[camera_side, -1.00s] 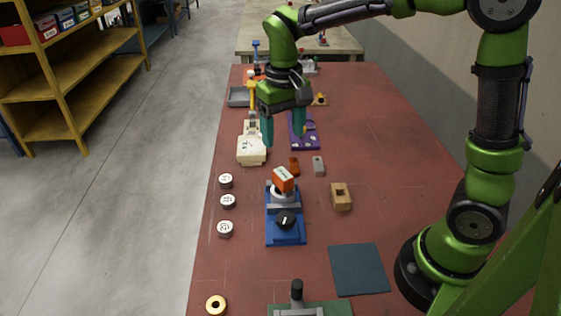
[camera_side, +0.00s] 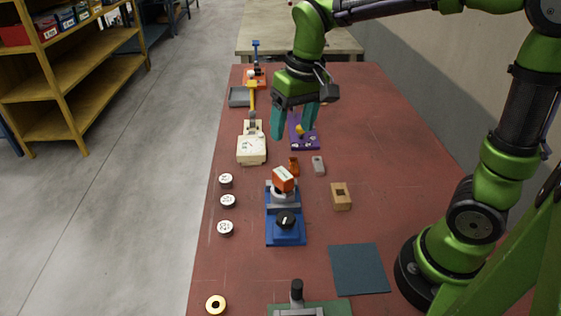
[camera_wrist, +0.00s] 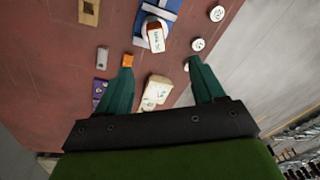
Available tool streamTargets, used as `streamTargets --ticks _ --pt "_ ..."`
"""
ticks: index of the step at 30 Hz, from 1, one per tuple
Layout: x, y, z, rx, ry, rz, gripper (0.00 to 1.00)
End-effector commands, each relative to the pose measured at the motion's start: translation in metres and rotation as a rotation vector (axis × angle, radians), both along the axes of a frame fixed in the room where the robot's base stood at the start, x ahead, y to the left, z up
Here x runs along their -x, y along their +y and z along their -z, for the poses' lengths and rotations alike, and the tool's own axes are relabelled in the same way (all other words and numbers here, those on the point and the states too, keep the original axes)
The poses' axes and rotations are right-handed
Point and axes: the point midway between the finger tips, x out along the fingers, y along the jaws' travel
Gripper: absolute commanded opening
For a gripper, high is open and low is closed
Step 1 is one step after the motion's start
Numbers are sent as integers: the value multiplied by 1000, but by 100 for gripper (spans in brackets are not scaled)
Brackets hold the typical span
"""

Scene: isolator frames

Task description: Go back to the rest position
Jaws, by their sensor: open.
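My gripper (camera_side: 294,130) hangs above the red table (camera_side: 385,140) in the side view, its teal fingers spread apart and empty. It appears in front of the purple plate (camera_side: 304,146), beyond the blue fixture (camera_side: 285,238) that carries an orange-and-white block (camera_side: 284,179). In the wrist view both fingers of my gripper (camera_wrist: 160,66) are apart with nothing between the tips. The orange-and-white block (camera_wrist: 155,36) on the blue fixture (camera_wrist: 168,6) shows past the fingertips. No mark of a rest position is visible.
A cream device (camera_side: 252,149), an orange block (camera_side: 294,167), a grey block (camera_side: 319,165) and a wooden block (camera_side: 341,196) stand on the table. White discs (camera_side: 227,201) line its left side. A dark mat (camera_side: 359,269) lies flat at front. The table's right side is mostly clear.

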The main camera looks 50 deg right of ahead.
Motion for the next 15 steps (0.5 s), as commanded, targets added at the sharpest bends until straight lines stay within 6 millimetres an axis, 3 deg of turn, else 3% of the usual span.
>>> streamTargets --ticks 9,15 --pt "81 -10 -13 -116 -321 75 68" --pt "110 -13 -16 -155 -441 110 68"
